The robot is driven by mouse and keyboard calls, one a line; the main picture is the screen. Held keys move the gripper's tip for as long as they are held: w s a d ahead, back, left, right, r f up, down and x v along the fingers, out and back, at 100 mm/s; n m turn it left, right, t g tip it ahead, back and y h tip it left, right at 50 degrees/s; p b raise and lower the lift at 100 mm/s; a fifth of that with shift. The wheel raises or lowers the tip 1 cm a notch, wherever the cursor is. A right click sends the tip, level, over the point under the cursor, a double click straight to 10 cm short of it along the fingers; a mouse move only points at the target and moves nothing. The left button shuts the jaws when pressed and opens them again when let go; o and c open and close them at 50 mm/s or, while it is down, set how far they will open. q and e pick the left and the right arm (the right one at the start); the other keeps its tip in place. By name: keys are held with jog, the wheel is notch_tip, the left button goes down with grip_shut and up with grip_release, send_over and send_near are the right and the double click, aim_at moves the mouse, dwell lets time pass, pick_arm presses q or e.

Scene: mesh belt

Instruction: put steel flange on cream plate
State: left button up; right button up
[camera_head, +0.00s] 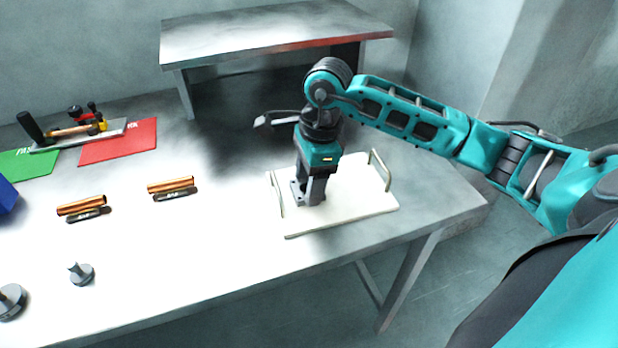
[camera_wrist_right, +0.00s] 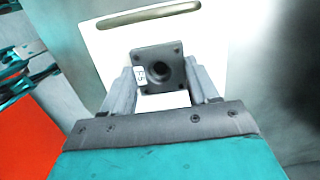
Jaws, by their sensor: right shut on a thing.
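The cream plate (camera_head: 350,205) is a flat tray with a handle at each side, lying at the right end of the steel table. My right gripper (camera_head: 311,196) points down over the left part of the plate. It is shut on the steel flange (camera_head: 298,192), a dark grey square piece. In the right wrist view the flange (camera_wrist_right: 160,70) sits between the two fingers of the gripper (camera_wrist_right: 162,82), with a round hole in its middle and a small white label. The cream plate (camera_wrist_right: 115,45) lies behind it. I cannot tell whether the flange touches the plate. My left gripper is not in view.
A raised steel shelf (camera_head: 260,38) stands behind the plate. A red mat (camera_head: 120,146) and a green mat (camera_head: 28,162) lie at the back left, near a tray of tools (camera_head: 110,130). Copper tubes (camera_head: 172,185) and grey round parts (camera_head: 82,276) lie on the left.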

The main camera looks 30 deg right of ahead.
jog(key=shift+f, duration=0.1)
jog(key=o, duration=1.3)
jog(key=shift+r, duration=0.45)
jog(key=r, duration=0.3)
jog(key=d+r, duration=0.1)
jog(key=r, duration=0.7)
jog(key=shift+s+d+r, duration=0.2)
jog(key=shift+s+d, duration=0.05)
jog(key=shift+d, duration=0.1)
